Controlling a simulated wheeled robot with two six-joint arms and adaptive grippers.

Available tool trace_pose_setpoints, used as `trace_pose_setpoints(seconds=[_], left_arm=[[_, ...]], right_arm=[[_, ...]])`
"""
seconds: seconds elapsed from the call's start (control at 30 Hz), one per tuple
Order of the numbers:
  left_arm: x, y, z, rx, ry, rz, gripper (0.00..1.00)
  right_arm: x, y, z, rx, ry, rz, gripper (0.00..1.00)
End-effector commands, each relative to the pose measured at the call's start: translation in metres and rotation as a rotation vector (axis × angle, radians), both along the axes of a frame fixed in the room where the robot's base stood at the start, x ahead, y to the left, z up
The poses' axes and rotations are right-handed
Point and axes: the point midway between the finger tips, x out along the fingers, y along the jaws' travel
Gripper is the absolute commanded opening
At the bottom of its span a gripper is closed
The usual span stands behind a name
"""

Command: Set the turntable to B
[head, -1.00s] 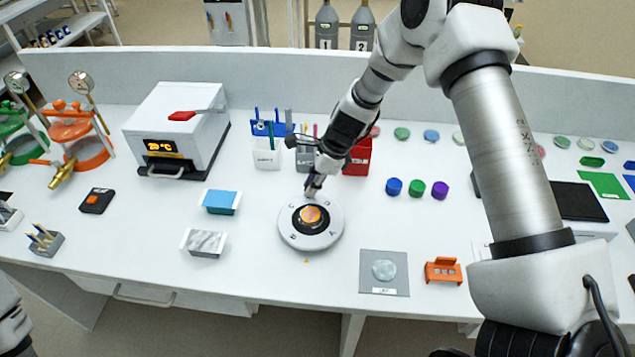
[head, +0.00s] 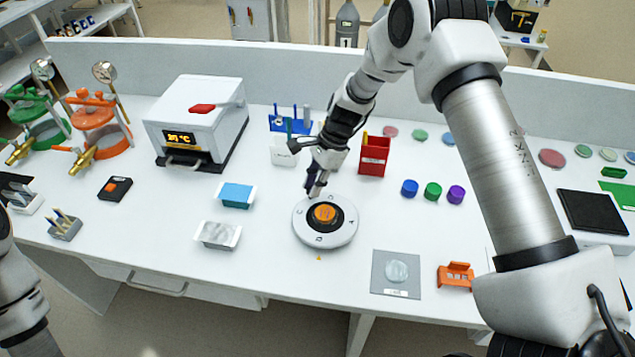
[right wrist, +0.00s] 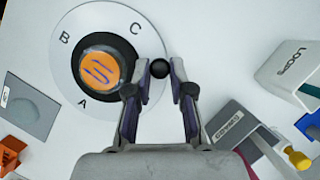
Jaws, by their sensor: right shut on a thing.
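The turntable (head: 340,234) is a round white disc with a black hub and an orange top, flat on the bench. In the right wrist view the turntable (right wrist: 66,28) shows letters A, B and C around its rim. In the head view a small orange mark (head: 318,257) lies on the bench just in front of it, with one blurred letter close to that mark. My right gripper (head: 313,191) is at the disc's back left edge. The right wrist view shows its fingers shut on a small black knob (right wrist: 157,69) by the rim. My left gripper is out of view.
A blue-topped box (head: 236,195) and a grey box (head: 217,235) stand left of the turntable. Blue, green and purple caps (head: 433,191) stand to its right, and a grey pad (head: 396,273) front right. White bins and a red bin (head: 374,156) stand behind.

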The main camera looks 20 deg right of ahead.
Motion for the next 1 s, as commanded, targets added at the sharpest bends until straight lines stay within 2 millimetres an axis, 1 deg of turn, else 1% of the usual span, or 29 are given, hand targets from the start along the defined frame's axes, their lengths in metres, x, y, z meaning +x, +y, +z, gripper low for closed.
trace_pose_setpoints(seconds=[0.03, 0.4, 0.93, 0.97, 1.0], left_arm=[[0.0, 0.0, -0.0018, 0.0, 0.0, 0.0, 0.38], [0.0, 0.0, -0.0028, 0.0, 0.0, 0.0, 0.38], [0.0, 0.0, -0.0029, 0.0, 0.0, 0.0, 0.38], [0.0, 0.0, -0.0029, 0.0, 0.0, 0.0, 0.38], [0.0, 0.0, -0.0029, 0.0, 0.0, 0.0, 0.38]], right_arm=[[-0.0057, 0.0022, -0.0071, 0.0, 0.018, 0.019, 0.0], [-0.0061, 0.0083, -0.0071, 0.0, 0.017, 0.112, 0.0], [-0.0059, 0.0091, -0.007, 0.001, 0.017, 0.125, 0.0], [-0.0059, 0.0091, -0.007, 0.001, 0.017, 0.125, 0.29], [-0.0058, 0.009, -0.0067, 0.001, 0.017, 0.125, 0.43]])
